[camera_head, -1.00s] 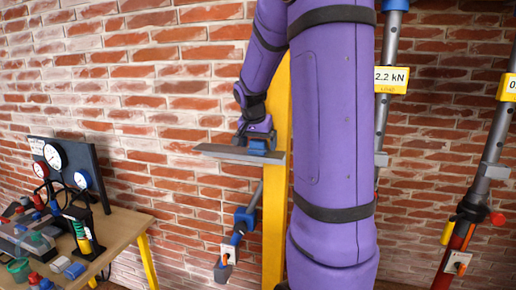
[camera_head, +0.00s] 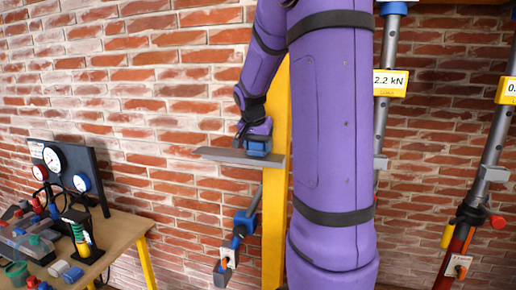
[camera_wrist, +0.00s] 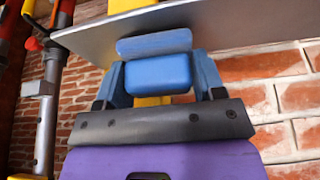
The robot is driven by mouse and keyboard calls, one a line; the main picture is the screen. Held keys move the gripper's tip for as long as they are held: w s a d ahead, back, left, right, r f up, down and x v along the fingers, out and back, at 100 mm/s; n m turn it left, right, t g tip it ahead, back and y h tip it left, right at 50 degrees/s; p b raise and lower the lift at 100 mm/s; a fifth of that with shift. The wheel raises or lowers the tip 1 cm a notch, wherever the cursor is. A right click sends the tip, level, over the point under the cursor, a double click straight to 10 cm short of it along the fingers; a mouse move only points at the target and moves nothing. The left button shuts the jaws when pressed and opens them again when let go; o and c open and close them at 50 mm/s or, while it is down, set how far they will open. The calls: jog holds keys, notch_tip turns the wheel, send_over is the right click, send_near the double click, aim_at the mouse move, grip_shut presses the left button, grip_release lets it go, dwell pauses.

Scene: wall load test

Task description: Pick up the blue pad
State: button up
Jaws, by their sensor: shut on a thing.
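The blue pad (camera_wrist: 158,75) sits between the two blue fingers of my gripper (camera_wrist: 160,80) in the wrist view. My gripper is shut on it. A paler blue strip shows just beyond the pad against the grey shelf; I cannot tell whether it is a reflection or part of the pad. In the head view my gripper (camera_head: 257,147) is at the grey shelf (camera_head: 215,154), by the yellow post. There the pad cannot be told apart from the blue fingers. I cannot tell whether the pad still touches the shelf.
The yellow post (camera_head: 275,200) stands right beside the shelf, with a blue-and-grey strut (camera_head: 240,225) below. Grey struts with yellow load labels (camera_head: 391,83) stand at right. A wooden table (camera_head: 120,232) with gauges and small parts is at left. A brick wall is behind.

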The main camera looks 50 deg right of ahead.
notch_tip(320, 180, up, 3)
jog(key=shift+r, duration=0.1)
jog(key=s+a, duration=0.4)
jog(key=s, duration=0.3)
jog(key=s+a+r, duration=0.1)
jog(key=s+a, duration=0.3)
jog(key=s, duration=0.3)
